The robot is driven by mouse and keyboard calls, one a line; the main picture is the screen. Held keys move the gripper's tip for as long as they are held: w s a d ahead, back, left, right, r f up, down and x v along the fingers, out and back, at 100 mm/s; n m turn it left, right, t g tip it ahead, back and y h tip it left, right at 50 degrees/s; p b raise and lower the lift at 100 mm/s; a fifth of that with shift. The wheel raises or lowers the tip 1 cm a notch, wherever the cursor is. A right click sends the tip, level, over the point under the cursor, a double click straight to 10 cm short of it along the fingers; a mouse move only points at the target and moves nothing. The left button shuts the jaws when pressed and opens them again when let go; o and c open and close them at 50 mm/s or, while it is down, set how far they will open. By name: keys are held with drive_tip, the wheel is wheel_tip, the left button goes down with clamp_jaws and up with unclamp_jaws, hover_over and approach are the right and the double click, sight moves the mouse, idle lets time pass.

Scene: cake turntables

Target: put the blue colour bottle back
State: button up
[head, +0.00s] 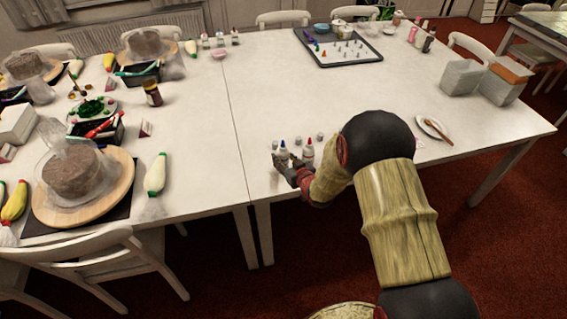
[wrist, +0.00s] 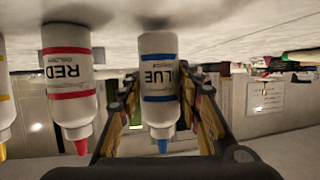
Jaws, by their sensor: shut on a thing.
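The blue colour bottle (wrist: 160,80) is white with blue bands, a BLUE label and a blue tip. It hangs inverted in the upside-down wrist view, between the fingers of my gripper (wrist: 163,115), which is shut on it. In the head view, the blue bottle (head: 283,149) is upright at the table's near edge, with my gripper (head: 284,162) around it. I cannot tell whether its base touches the table. The red bottle (wrist: 70,85) stands beside it, also in the head view (head: 308,150). A yellow-marked bottle (wrist: 4,95) is cut off at the wrist view's edge.
Several small grey blocks (head: 298,141) sit by the bottles on the white table (head: 380,105). A plate (head: 434,128) with a brown item and grey bins (head: 462,77) are to the right. A dark tray (head: 343,62) is at the back. The table's middle is clear.

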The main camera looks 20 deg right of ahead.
drive_tip(key=shift+f, duration=0.3)
drive_tip(key=shift+f, duration=0.2)
drive_tip(key=o, duration=0.7)
drive_tip(key=shift+o, duration=0.2)
